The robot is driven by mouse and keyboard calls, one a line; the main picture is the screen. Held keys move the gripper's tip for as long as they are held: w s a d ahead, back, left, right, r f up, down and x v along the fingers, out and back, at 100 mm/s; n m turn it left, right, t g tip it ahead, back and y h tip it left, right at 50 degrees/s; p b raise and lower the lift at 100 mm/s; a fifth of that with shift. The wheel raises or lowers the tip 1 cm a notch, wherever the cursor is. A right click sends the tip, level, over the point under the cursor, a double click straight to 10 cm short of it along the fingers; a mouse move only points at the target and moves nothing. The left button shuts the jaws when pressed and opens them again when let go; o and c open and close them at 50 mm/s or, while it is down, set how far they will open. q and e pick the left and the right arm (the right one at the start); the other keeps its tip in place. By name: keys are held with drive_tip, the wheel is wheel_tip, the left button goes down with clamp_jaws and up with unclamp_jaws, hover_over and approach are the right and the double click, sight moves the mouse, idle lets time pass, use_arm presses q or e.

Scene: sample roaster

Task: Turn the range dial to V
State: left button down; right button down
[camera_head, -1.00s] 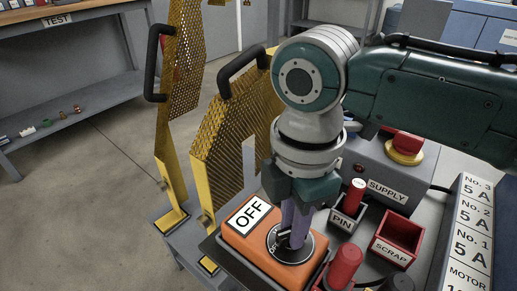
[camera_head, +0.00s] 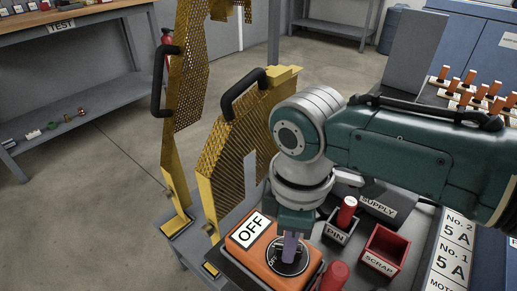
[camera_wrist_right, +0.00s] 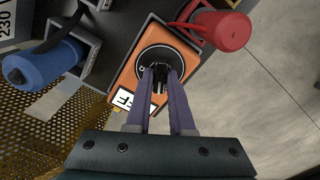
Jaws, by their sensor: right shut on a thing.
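The orange meter (camera_head: 243,241) lies on the bench at lower middle in the head view, with a white display reading OFF. Its round black range dial (camera_head: 301,259) is at its near end, partly hidden by my gripper. The dial also shows in the right wrist view (camera_wrist_right: 146,57). My right gripper (camera_head: 290,246) points down over the dial, its purple fingers shut on the dial's black knob (camera_wrist_right: 160,76). The position that the dial points to cannot be read. My left gripper is not in view.
Yellow perforated guards (camera_head: 232,150) with black handles stand left of the meter. A PIN box (camera_head: 339,229), a red SCRAP box (camera_head: 384,249) and a red cylinder (camera_head: 334,277) are close on the right.

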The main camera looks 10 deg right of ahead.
drive_tip(key=m+p, duration=0.1)
drive_tip(key=m, duration=0.2)
drive_tip(key=shift+m+p, duration=0.6)
drive_tip(key=shift+m, duration=0.7)
drive_tip(key=c, duration=0.8)
unclamp_jaws()
